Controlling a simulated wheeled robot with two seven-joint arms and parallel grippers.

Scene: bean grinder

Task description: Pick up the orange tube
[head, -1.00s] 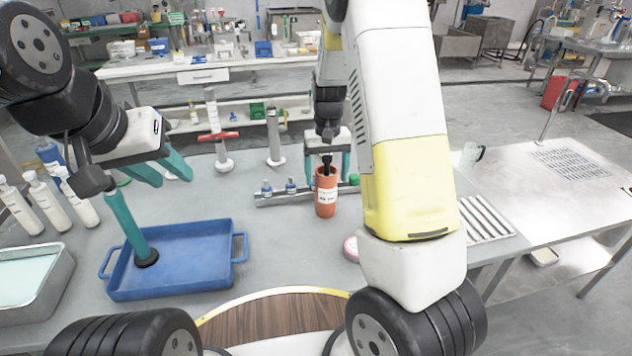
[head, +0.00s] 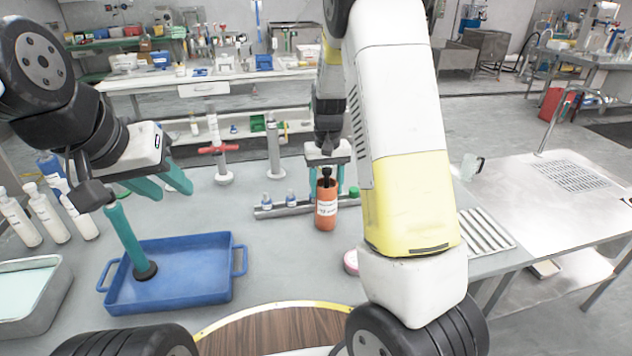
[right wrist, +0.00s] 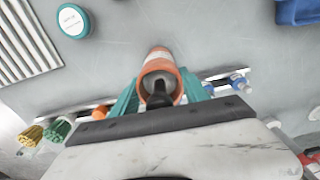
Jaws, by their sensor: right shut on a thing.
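The orange tube (head: 326,208), a cylinder with a white label and a dark thing in its open top, stands upright on the grey bench. My right gripper (head: 326,178) is shut on its upper part, with one teal finger on each side. In the right wrist view, the orange tube (right wrist: 158,72) is between the teal fingers of my right gripper (right wrist: 155,90), with its open mouth towards the camera. My left gripper (head: 165,188) is open and empty above the bench, behind the blue tray.
A blue tray (head: 215,293) with a teal rod on a black foot (head: 125,238) is at the left. A metal rack (head: 268,212) with blue-capped vials lies behind the tube. A round pink-edged container (head: 351,262) is near the right arm. White bottles (head: 45,213) stand far left.

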